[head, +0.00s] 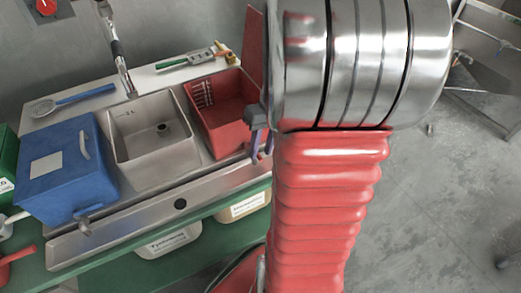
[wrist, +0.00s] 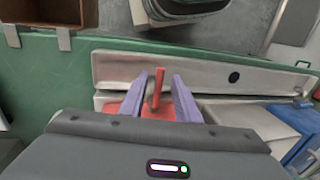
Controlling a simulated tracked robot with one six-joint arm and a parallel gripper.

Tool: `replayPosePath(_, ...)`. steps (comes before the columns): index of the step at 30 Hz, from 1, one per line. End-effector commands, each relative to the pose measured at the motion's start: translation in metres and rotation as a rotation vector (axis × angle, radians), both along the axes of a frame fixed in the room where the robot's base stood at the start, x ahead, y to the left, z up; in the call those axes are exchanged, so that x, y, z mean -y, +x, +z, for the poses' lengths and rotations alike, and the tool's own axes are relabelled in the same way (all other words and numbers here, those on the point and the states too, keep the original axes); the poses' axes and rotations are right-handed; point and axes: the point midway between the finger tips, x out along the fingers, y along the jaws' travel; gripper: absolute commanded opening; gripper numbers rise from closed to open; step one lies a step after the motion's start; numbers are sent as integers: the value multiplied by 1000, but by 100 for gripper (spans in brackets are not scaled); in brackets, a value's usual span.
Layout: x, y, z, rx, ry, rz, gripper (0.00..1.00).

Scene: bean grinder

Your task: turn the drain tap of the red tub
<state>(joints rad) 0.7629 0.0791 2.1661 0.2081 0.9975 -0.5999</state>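The red tub (head: 218,112) sits at the right end of the metal sink unit in the head view, partly hidden by my arm. In the wrist view a narrow red handle (wrist: 158,88), seemingly its drain tap, stands upright between the two purple fingers of my gripper (wrist: 160,93). The fingers are apart, with a visible gap on each side of the handle. In the head view my gripper (head: 262,146) is at the tub's front right corner, and the tap is mostly hidden there.
A blue box (head: 68,172) with a silver tap stands left of the sink basin (head: 152,142). A faucet (head: 122,62) rises behind the basin. A metal ledge (head: 150,213) runs along the front, above labelled containers (head: 168,241). Grey floor lies open to the right.

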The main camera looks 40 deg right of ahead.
Motion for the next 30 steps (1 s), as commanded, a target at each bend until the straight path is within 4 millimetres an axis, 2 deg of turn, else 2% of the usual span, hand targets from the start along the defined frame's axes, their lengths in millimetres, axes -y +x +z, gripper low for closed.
replayPosePath(4,-2,0,-9,-1,0,0,29)
replayPosePath(13,-2,0,-10,0,0,0,29)
replayPosePath(25,-2,0,-10,0,0,-1,1)
replayPosePath(30,-2,0,-10,0,0,-1,0)
